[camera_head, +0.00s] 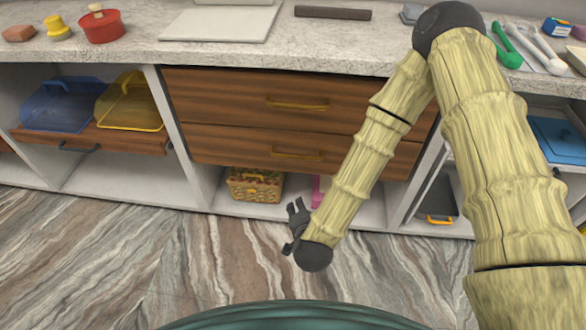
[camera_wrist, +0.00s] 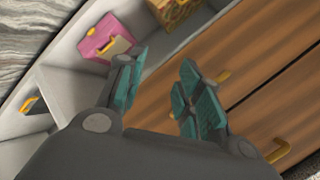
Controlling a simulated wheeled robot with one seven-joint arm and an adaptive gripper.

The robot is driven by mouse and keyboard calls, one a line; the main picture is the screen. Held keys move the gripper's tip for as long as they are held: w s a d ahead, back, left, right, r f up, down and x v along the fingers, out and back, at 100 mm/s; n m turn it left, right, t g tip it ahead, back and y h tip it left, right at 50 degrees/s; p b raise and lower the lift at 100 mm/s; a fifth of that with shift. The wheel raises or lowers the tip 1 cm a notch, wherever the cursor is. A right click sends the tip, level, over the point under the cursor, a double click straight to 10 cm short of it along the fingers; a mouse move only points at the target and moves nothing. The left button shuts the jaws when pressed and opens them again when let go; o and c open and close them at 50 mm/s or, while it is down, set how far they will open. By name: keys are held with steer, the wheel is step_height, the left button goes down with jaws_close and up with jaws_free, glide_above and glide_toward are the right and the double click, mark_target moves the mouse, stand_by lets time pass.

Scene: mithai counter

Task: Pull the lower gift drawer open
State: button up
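The lower gift drawer (camera_head: 235,148) has a wooden front with a yellow bar handle (camera_head: 297,153). It looks shut, flush below the upper drawer (camera_head: 225,92), which has its own yellow handle (camera_head: 297,103). My gripper (camera_head: 297,210) is in front of the counter, lower than the lower drawer's handle and apart from it. In the wrist view my gripper (camera_wrist: 160,90) is open, with nothing between its teal-padded fingers.
A patterned basket (camera_head: 255,185) and a pink box (camera_wrist: 112,38) sit on the shelf below the drawers. Blue (camera_head: 58,105) and yellow (camera_head: 130,102) trays rest at left. The marbled floor (camera_head: 100,260) before the counter is clear.

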mark_target(292, 155)
steer(key=w+a+r+m+t+h+b, duration=0.35)
steer(key=w+r+m+b, duration=0.25)
steer(key=w+m+b, duration=0.2)
steer(key=shift+t, duration=0.45)
steer(key=b+x, duration=0.2)
steer(key=x, duration=0.8)
steer(key=shift+w+d, duration=0.15)
steer(key=shift+w, duration=0.1)
steer(key=shift+c, duration=0.3)
jaws_close()
